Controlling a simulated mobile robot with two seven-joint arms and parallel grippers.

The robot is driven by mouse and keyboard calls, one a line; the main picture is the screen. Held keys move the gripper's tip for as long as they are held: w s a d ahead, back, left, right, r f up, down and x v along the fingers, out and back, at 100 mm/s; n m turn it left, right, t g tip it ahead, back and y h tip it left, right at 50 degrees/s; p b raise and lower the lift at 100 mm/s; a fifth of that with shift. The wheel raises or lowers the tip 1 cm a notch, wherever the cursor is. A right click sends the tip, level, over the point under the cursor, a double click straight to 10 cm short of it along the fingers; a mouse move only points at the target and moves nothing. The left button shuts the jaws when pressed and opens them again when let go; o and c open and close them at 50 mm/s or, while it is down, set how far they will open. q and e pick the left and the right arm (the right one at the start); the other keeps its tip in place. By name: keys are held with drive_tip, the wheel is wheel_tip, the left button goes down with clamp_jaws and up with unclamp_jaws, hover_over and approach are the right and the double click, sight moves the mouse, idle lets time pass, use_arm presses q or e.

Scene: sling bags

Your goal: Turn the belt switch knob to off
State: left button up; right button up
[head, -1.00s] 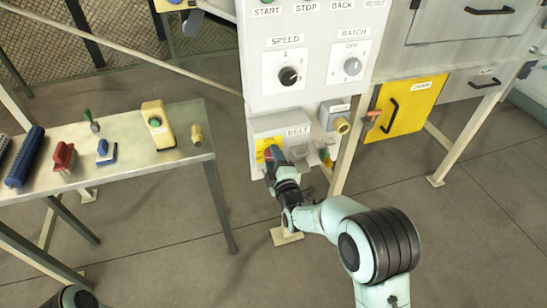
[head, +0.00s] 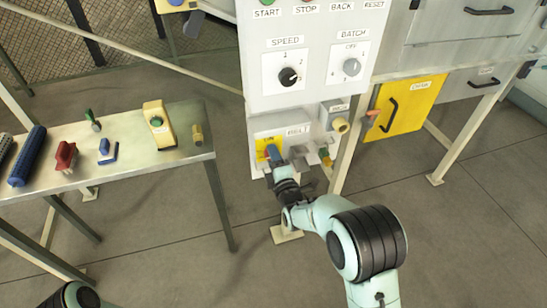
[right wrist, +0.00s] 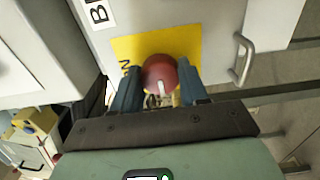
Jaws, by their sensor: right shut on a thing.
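The belt switch is a red round knob (right wrist: 160,74) with a white pointer mark, on a yellow plate (right wrist: 130,48) in the right wrist view. In the head view the yellow plate (head: 262,145) sits on the grey box labelled BELT, and my gripper hides most of the knob. My right gripper (right wrist: 160,88) has its two blue fingers on either side of the knob, shut on it. It also shows in the head view (head: 273,153). The white mark points toward the gripper's palm. The plate's lettering is partly covered. My left gripper is not in view.
Speed dial (head: 288,76) and batch dial (head: 351,67) sit on the panel above. A table (head: 130,155) with several tools stands at left.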

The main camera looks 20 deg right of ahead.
drive_tip(key=o, duration=1.1)
drive_tip(key=shift+c, duration=0.2)
drive_tip(key=s, duration=1.3)
drive_tip(key=shift+s+d+p, duration=0.15)
drive_tip(key=shift+d+p, duration=0.05)
drive_tip(key=shift+p, duration=0.1)
